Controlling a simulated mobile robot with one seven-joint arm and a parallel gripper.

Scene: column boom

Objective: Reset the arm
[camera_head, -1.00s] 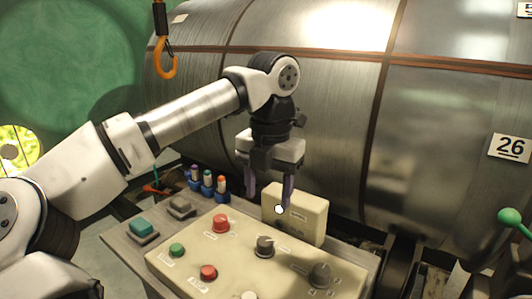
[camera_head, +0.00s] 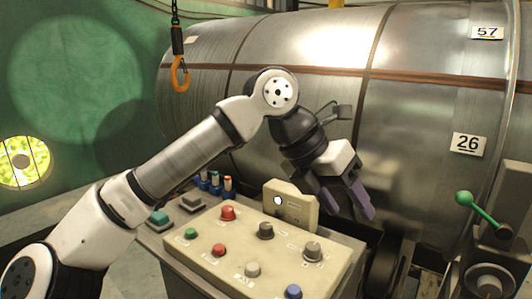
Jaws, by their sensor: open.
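My arm reaches from the lower left over a control panel. My gripper (camera_head: 350,212) is open, with two purple-grey fingers spread apart and nothing between them. It tilts down and to the right, beyond the right end of the upright cream box (camera_head: 297,206) at the back of the panel. It looks apart from the box and the panel. How far it is from the metal drum behind is hard to tell.
The cream control panel (camera_head: 258,258) carries red, green, blue and white buttons and dark knobs. A large metal drum (camera_head: 420,110) fills the back. An orange hook (camera_head: 180,74) hangs at upper left. A lever with a green knob (camera_head: 464,198) stands at right.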

